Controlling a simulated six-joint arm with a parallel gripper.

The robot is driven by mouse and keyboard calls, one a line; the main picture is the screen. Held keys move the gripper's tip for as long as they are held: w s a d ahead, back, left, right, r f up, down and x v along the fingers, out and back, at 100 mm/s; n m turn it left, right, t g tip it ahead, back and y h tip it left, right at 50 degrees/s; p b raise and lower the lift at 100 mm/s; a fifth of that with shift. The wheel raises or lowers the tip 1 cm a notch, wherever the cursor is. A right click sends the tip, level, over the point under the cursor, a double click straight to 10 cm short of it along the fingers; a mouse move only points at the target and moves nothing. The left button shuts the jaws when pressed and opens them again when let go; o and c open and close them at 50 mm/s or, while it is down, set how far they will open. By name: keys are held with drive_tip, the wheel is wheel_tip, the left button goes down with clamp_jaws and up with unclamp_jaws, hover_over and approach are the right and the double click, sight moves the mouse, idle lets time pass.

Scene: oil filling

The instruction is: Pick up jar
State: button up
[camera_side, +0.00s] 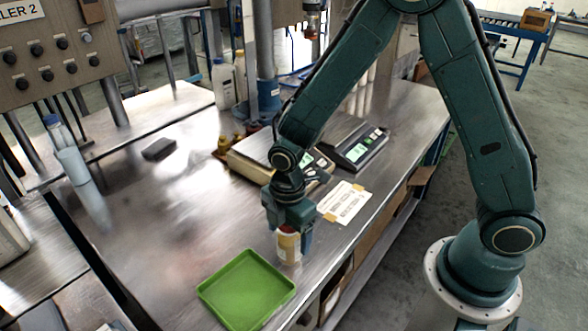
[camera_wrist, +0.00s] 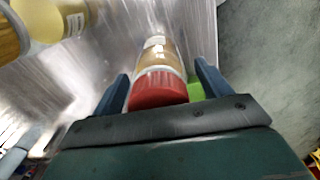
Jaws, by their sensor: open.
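The jar (camera_side: 288,247) stands upright on the metal table, just behind the green tray, with an amber body and a pale label. Its top is mostly hidden by my gripper (camera_side: 291,228) in the side view. In the wrist view the jar's red cap (camera_wrist: 158,90) lies between the two blue fingers of my gripper (camera_wrist: 165,85), with a gap showing on at least the right side. The fingers are spread and reach down around the cap. I cannot tell whether either finger touches the jar.
The empty green tray (camera_side: 246,291) lies at the table's front edge. Two scales, one with a display (camera_side: 357,148), and a paper sheet (camera_side: 345,203) are behind my gripper. A small dark block (camera_side: 159,149) lies far left. The table's middle left is clear.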

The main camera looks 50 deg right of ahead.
drive_tip(key=c, duration=1.2)
drive_tip(key=shift+r, duration=0.25)
wheel_tip(320, 180, up, 20)
drive_tip(key=shift+f, duration=0.2)
idle(0.4)
